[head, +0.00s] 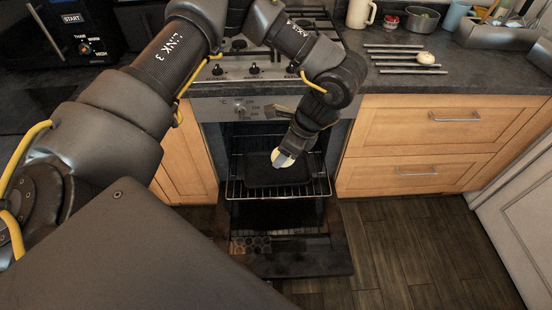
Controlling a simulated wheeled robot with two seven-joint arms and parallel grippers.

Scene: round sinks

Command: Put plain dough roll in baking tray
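The black baking tray (262,181) lies on the pulled-out wire rack of the open oven. My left gripper (283,160) points down over the tray, inside the oven opening. A pale dough roll (279,156) shows at its fingertips, partly covered by them. I cannot tell whether the fingers grip the roll or whether it touches the tray. A second pale roll (425,57) sits on metal bars on the counter at the right. My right gripper is not in view.
The oven door (305,265) is folded down low in front. The wire rack (318,190) sticks out around the tray. Wooden drawers (440,125) stand right of the oven. A mug (361,13), a jar (389,22) and a pot (422,18) stand at the counter's back.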

